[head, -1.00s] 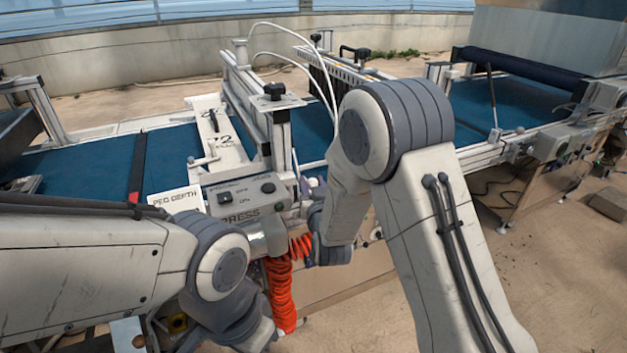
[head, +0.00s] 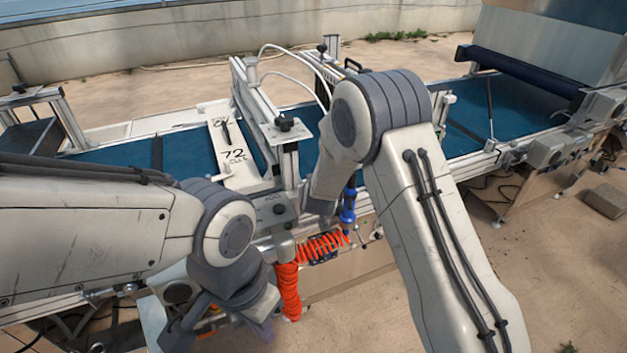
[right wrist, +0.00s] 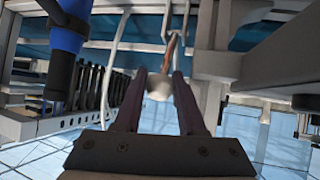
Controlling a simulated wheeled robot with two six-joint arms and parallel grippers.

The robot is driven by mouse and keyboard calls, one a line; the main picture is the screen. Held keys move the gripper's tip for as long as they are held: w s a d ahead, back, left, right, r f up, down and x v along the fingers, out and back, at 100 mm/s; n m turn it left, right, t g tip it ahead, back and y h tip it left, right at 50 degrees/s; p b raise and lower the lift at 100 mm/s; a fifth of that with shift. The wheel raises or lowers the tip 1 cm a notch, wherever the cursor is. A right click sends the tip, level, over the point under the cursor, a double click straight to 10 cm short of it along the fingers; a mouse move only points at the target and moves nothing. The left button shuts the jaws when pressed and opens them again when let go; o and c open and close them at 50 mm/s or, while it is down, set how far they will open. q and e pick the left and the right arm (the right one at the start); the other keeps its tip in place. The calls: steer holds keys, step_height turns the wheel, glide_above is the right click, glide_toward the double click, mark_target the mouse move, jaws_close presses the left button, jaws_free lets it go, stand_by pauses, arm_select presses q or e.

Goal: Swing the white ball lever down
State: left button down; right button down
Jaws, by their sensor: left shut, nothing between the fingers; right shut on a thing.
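In the right wrist view, my right gripper (right wrist: 160,79) has its two dark fingers shut on the white ball (right wrist: 160,89) of the lever. The lever's thin copper-brown rod (right wrist: 170,53) runs up from the ball, slightly tilted to the right. In the head view, the ball and my right gripper are hidden behind my right arm. My left gripper (head: 262,331) is shut and empty, low at the front of the machine, away from the lever.
A blue tool (head: 347,207) hangs beside my right arm and shows at upper left in the right wrist view (right wrist: 68,32). An orange coiled hose (head: 290,290) hangs at the machine's front. Metal frame posts (right wrist: 215,60) stand close right of the gripper. Blue belts run left and right.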

stand_by(0.4)
steer(key=c, duration=0.5)
jaws_free()
